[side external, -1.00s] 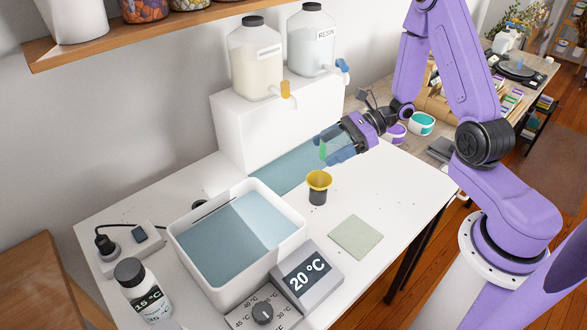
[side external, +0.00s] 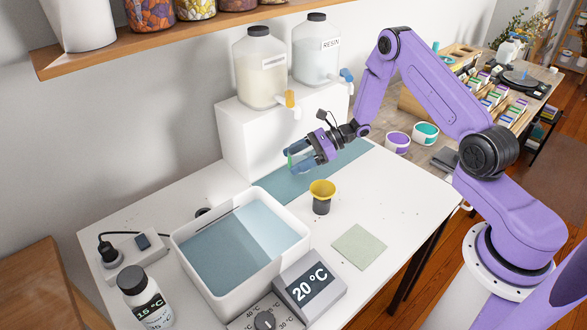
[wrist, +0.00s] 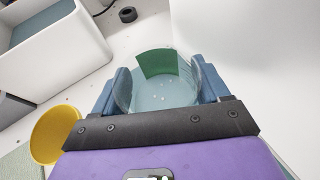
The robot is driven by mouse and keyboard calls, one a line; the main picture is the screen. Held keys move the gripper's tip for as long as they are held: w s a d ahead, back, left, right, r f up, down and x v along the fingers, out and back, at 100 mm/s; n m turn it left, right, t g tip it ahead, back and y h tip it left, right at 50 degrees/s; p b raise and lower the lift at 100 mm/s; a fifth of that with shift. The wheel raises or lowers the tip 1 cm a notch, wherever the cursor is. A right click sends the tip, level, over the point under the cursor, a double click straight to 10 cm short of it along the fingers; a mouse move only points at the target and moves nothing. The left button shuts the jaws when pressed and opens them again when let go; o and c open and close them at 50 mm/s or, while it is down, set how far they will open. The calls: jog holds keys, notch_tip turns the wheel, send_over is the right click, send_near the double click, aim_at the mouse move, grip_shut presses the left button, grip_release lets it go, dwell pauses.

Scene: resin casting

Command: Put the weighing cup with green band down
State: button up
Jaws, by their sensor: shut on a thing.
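The weighing cup with green band (wrist: 158,80) is a clear cup with a green patch on its side, seen in the wrist view between my two blue fingers. My gripper (wrist: 160,85) is shut on it. In the side external view my gripper (side external: 297,162) is near the blue-green mat (side external: 335,172) in front of the white riser, with the cup's green band (side external: 290,160) just showing at the fingertips. The cup's bottom is over or near the mat; I cannot tell whether it touches.
A white water bath (side external: 180,240) is to the left. A white riser (side external: 238,140) bears two jugs with taps. A pale green square mat (side external: 358,246) lies bare at the right.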

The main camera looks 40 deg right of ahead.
aim_at(294, 178)
jog(key=shift+w+f, duration=0.55)
jog(key=shift+f, duration=0.05)
jog(key=shift+w+f, duration=0.1)
jog(key=shift+f, duration=1.55)
jog(key=shift+f, duration=0.15)
jog(key=o, duration=1.2)
